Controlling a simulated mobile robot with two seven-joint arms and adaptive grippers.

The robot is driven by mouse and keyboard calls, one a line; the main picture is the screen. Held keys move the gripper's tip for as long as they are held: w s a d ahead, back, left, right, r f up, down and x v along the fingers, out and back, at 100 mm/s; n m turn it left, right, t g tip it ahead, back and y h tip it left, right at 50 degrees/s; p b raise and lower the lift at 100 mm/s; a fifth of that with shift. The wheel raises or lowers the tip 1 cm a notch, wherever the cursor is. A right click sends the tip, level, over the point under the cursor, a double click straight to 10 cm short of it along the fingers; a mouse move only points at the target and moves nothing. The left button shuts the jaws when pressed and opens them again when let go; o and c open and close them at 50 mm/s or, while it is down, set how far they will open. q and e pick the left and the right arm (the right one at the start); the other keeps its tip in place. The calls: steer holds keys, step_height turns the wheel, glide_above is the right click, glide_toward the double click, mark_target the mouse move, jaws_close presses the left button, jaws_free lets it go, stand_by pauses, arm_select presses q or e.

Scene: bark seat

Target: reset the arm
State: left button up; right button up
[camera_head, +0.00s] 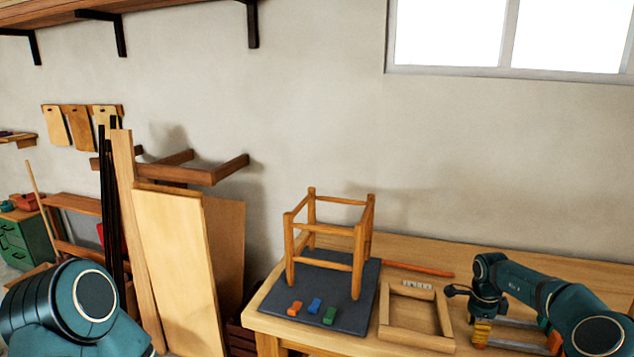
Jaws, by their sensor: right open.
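My right arm comes in from the right over the workbench. Its gripper (460,292) is open, with nothing seen between its fingers, above the right part of the bench near a small wooden frame. Only a thick upper part of my left arm shows at the lower left; its gripper is out of view. A wooden stool frame (358,265) stands upright on a dark mat (345,318), its top open with no seat.
On the mat lie an orange block (295,308), a blue block (314,305) and a green block (329,315). Boards (175,265) lean left.

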steer(key=s+a+f+n+t+h+b, duration=0.1)
steer(key=s+a+f+n+t+b, duration=0.15)
steer(key=a+f+n, duration=0.55)
steer(key=s+a+f+n+t+h+b, duration=0.1)
steer(key=s+a+f+n+t+b, duration=0.2)
steer(key=a+f, duration=0.55)
arm_select(q)
step_height(320, 180, down, 8)
steer(key=b, duration=0.1)
steer(key=shift+d+f+b, duration=0.2)
steer(key=shift+b, duration=0.2)
arm_select(e)
steer(key=s+a+f+n+g+y, duration=0.1)
steer(key=s+a+f+n+y, duration=0.1)
steer(key=s+a, duration=0.5)
steer(key=s+a+f+n+g+y, duration=0.2)
steer(key=s+a+n+y, duration=0.2)
steer(key=s, duration=1.3)
steer(key=a+n, duration=0.2)
steer(key=a, duration=0.2)
steer(key=shift+s+n, duration=0.3)
steer(key=shift+s, duration=0.05)
